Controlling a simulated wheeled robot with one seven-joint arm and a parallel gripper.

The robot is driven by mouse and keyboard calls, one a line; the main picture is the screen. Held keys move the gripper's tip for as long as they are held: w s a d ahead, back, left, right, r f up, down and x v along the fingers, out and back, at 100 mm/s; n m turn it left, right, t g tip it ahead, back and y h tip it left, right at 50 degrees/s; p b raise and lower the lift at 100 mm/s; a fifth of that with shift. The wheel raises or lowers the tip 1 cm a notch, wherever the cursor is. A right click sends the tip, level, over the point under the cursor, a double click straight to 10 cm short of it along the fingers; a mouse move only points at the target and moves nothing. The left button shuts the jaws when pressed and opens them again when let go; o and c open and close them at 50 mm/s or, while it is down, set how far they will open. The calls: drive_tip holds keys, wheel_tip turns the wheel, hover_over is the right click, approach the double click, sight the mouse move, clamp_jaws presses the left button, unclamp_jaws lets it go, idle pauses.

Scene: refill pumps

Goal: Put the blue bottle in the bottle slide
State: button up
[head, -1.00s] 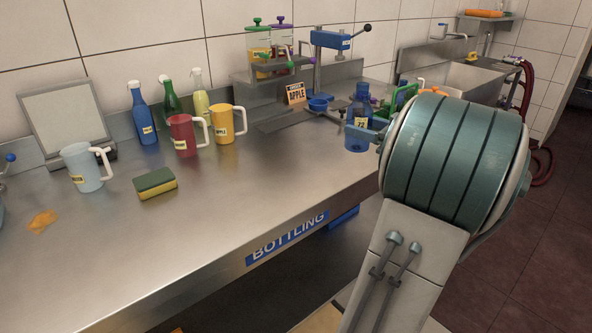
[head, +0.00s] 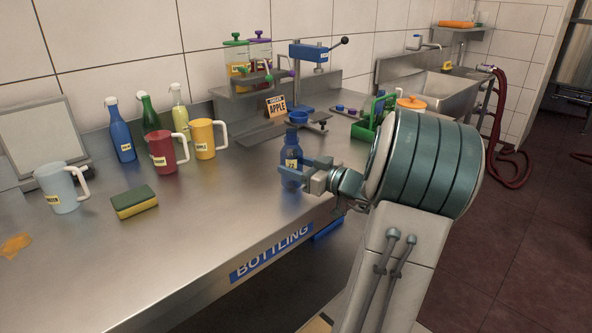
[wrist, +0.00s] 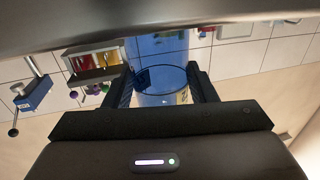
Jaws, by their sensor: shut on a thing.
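The translucent blue bottle (head: 291,153) with a yellow label is upright between the jaws of my gripper (head: 305,173), which is shut on it. It is over the steel counter, near the front edge; I cannot tell whether its base touches. In the wrist view the blue bottle (wrist: 160,85) stands between the two dark fingers of my gripper (wrist: 162,92). A low flat metal strip (head: 262,134), possibly the bottle slide, lies behind it, below the juice dispensers. A second, darker blue bottle (head: 122,137) with a pale top stands at the back left.
Red (head: 166,150), yellow (head: 202,137) and pale blue (head: 60,190) mugs and a sponge (head: 134,202) stand to the left. A blue press (head: 308,55), an APPLE sign (head: 276,106) and a green caddy (head: 367,130) are behind.

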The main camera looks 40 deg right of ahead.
drive_tip(key=shift+f, duration=0.4)
drive_tip(key=shift+f+b, duration=0.25)
drive_tip(key=shift+b, duration=0.2)
drive_tip(key=o, duration=1.2)
drive_tip(key=shift+c, duration=0.2)
drive_tip(key=shift+r, duration=0.1)
drive_tip(key=shift+r+p, duration=0.35)
drive_tip(key=shift+p, duration=0.35)
drive_tip(key=b+v, duration=0.1)
drive_tip(key=v, duration=1.1)
drive_tip(key=shift+f, duration=0.15)
